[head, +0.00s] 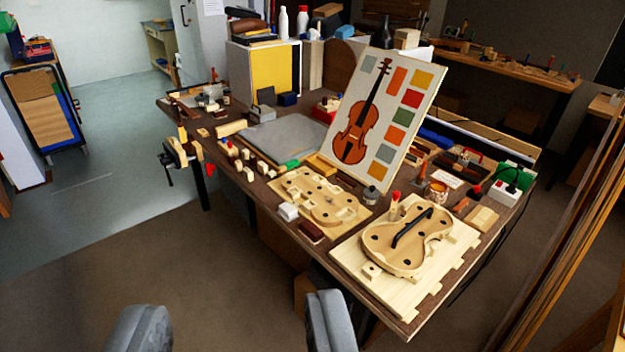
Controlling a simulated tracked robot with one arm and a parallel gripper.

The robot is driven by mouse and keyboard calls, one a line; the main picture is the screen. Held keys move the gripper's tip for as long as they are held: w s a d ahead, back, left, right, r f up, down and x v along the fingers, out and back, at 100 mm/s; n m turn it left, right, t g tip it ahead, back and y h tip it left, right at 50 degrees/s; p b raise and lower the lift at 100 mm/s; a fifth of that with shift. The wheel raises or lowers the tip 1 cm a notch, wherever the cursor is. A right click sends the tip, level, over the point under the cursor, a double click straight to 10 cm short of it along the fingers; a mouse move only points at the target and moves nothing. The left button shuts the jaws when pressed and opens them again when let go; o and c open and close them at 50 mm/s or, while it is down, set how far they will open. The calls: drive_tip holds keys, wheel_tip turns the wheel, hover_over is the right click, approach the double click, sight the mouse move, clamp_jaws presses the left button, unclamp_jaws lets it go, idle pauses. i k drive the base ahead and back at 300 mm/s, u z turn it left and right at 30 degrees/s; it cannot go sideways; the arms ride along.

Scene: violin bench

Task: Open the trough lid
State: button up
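A flat grey panel (285,138) lies on the wooden bench (232,183), left of the violin poster; it may be the trough lid, but I cannot tell for sure. No trough opening shows beneath it. A violin-shaped wooden piece (405,240) with a black bar-like handle (410,227) lies on a pale board at the bench's near right corner. My gripper (235,325) shows as two grey fingers at the bottom edge, spread wide apart. It is open and empty, in front of the bench and apart from everything on it.
The violin poster (378,118) stands tilted on the bench. A violin mould (322,197), small blocks and a clamp (180,153) crowd the near side. Open floor (110,250) lies to the left. Long wooden boards (570,220) stand at right.

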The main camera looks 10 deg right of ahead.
sight(438, 137)
drive_tip(key=z, duration=0.5)
drive_tip(key=i, duration=1.85)
drive_tip(key=z, duration=0.4)
